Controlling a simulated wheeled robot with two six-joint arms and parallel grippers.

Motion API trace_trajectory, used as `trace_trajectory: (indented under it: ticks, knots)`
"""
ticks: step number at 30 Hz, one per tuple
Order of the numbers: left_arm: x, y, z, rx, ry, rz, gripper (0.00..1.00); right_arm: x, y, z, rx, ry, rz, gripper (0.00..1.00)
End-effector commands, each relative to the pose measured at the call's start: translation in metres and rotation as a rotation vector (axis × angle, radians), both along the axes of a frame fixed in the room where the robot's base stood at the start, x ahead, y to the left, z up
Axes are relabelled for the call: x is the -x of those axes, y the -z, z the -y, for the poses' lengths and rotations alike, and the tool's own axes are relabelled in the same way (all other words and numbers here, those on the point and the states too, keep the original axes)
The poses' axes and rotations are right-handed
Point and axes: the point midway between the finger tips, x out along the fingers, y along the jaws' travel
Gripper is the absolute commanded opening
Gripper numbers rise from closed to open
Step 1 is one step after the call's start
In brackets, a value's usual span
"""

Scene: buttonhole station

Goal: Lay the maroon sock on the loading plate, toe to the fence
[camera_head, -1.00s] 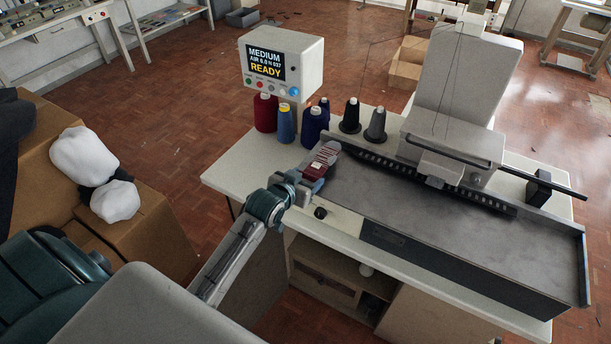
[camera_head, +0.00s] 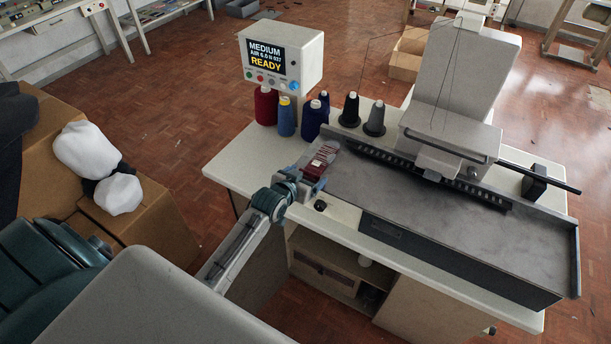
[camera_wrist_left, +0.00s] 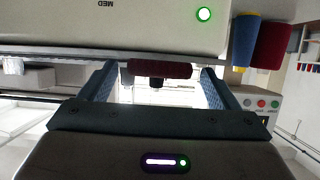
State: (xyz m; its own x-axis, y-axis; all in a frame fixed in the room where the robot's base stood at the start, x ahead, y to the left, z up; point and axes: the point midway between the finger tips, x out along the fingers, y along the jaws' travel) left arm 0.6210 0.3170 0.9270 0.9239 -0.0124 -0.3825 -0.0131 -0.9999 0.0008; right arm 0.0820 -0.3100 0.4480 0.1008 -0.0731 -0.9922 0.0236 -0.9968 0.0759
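The maroon sock (camera_head: 323,159), with pale stripes toward its far end, lies at the left end of the grey loading plate (camera_head: 440,215). My left gripper (camera_head: 312,182) is at the sock's near end. In the left wrist view, the left gripper's fingers (camera_wrist_left: 160,80) stand apart, and the maroon sock (camera_wrist_left: 160,69) shows between their tips with a narrow gap on each side. Whether it touches the plate under the sock cannot be told. A dark toothed strip (camera_head: 400,163) runs along the plate's back edge. My right gripper is not in view.
Several thread cones stand behind the plate's left end, including a red one (camera_head: 266,106) and a blue one (camera_head: 286,119). A control box (camera_head: 305,60) reads MEDIUM and READY. The machine head (camera_head: 465,90) rises behind the plate. A cardboard box (camera_head: 150,215) with white bundles stands left.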

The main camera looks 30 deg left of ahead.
Motion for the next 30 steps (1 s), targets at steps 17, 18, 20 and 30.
trace_trajectory:
  ticks: [17, 18, 20, 30]
  knots:
    - [0.030, -0.012, -0.001, -0.003, 0.001, 0.001, 0.84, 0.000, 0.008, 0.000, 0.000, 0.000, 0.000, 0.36]
    - [0.038, -0.015, -0.001, -0.004, 0.002, 0.000, 0.84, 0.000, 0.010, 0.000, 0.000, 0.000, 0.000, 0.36]
    - [0.050, -0.020, -0.001, -0.003, 0.002, 0.001, 0.84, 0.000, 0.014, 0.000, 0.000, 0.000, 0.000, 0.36]
    - [0.102, -0.044, -0.002, -0.003, 0.001, 0.000, 0.84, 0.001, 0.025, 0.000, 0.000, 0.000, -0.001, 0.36]
